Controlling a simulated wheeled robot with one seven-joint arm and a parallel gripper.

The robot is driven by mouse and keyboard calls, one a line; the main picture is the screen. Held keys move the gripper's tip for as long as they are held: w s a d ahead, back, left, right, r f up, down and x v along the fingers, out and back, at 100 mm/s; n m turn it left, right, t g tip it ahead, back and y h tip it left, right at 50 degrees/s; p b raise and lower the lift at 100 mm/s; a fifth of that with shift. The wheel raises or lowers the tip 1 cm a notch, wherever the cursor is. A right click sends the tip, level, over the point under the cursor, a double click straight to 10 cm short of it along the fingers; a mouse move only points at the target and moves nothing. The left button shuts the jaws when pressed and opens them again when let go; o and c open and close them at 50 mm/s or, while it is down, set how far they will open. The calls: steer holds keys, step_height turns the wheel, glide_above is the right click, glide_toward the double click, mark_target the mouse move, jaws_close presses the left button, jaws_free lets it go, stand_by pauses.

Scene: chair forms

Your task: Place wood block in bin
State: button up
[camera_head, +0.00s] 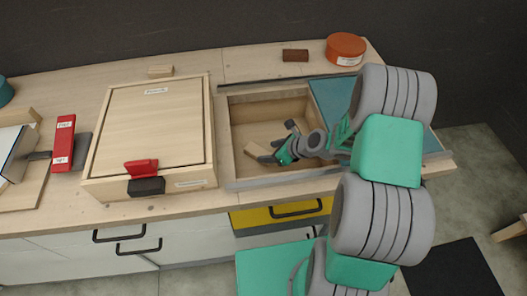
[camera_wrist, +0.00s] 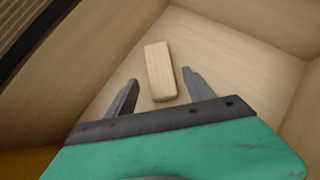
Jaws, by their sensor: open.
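A pale wood block (camera_wrist: 159,70) lies on the floor of the open wooden bin (camera_head: 237,112). In the head view the block (camera_head: 254,149) shows at the bin's left side, partly covered by my gripper. My gripper (camera_head: 274,146) is inside the bin, open and empty. In the wrist view its two fingertips (camera_wrist: 160,79) stand apart, with the block's lower part between them and the rest reaching beyond the tips. I see gaps between block and both fingers; the height of the fingers above the bin floor cannot be told.
A teal panel (camera_head: 333,96) covers the bin's right part. A lidded box (camera_head: 150,125) with a red-black latch (camera_head: 142,168) stands left. Another pale block (camera_head: 160,72), a brown block (camera_head: 295,55) and an orange tin (camera_head: 345,46) sit along the counter's back.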

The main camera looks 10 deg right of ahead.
steer(key=s+d+r+n+g+h, duration=0.1)
steer(key=s+r+n+h, duration=0.1)
steer(key=s+r+n, duration=0.4)
steer(key=s+d+r+n+g+h, duration=0.1)
steer(key=s+r+n+h, duration=0.1)
steer(key=s+r+n, duration=0.4)
steer(key=s+r+n+g+h, duration=0.1)
steer(key=s+r+n, duration=0.5)
steer(key=n, duration=0.8)
steer(key=shift+s+d+r+n+g+h, duration=0.2)
steer(key=shift+r+h, duration=0.1)
steer(key=shift+r, duration=0.55)
steer(key=shift+s+d+r+n+g+h, duration=0.1)
steer(key=shift+d+r+h, duration=0.15)
steer(key=shift+r, duration=0.55)
steer(key=shift+s+d+r+n+p, duration=0.1)
steer(key=shift+s+d+n+p, duration=0.05)
steer(key=shift+s+n+p, duration=0.15)
steer(key=shift+c, duration=0.4)
